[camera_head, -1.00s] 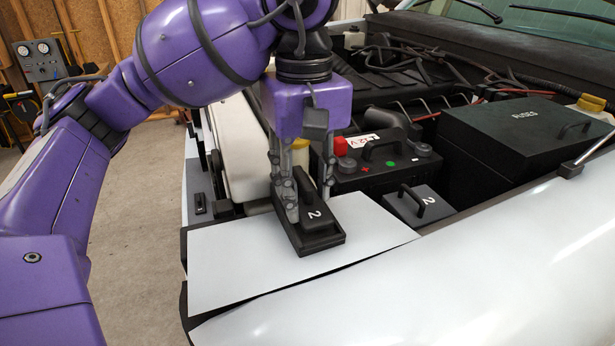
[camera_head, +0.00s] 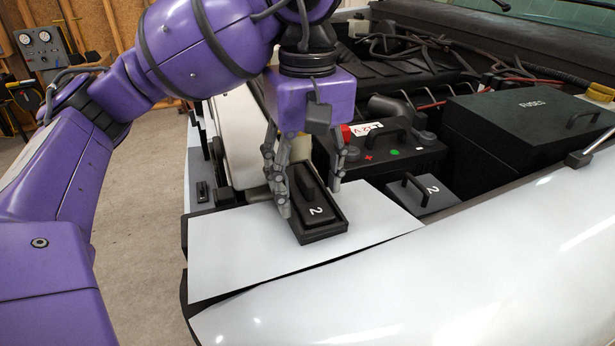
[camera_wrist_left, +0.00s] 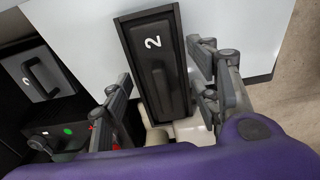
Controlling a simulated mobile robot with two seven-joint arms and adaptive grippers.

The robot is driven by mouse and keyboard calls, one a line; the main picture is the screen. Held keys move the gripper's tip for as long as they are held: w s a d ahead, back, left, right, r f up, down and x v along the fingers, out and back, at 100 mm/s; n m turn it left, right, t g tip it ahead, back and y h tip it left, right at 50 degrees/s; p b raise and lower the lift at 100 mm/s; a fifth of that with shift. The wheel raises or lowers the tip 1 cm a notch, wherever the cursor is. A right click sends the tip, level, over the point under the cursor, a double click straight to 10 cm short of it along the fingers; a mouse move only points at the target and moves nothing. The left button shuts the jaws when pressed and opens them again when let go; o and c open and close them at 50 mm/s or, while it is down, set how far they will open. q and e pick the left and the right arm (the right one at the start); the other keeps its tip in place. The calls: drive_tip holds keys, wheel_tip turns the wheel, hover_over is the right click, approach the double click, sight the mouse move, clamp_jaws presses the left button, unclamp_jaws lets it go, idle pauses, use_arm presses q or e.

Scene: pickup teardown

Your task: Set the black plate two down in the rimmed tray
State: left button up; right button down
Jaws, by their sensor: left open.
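The black plate two (camera_head: 312,205), with a raised bar handle and a white 2, lies flat inside the black rimmed tray (camera_head: 325,236). The tray rests on a white panel, and its rim shows around the plate. In the left wrist view the plate (camera_wrist_left: 158,60) also sits within the tray's rim (camera_wrist_left: 147,15). My left gripper (camera_head: 309,201) is open, with its fingers on either side of the plate and tray. In the left wrist view the open fingers (camera_wrist_left: 160,85) stand apart from the handle. The plate's far end is partly hidden by my gripper.
The white panel (camera_head: 235,250) has free room left of the tray. A grey cover with a handle and a 2 (camera_head: 435,200) lies to the right. Behind it are a battery (camera_head: 385,165) and a black fuse box (camera_head: 500,135). The white fender (camera_head: 450,270) runs along the front.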

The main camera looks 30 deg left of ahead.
sight(307, 179)
use_arm(q)
drive_tip(key=shift+r, duration=0.1)
wheel_tip(307, 179, up, 12)
idle(0.5)
drive_tip(key=shift+f, duration=0.2)
idle(0.4)
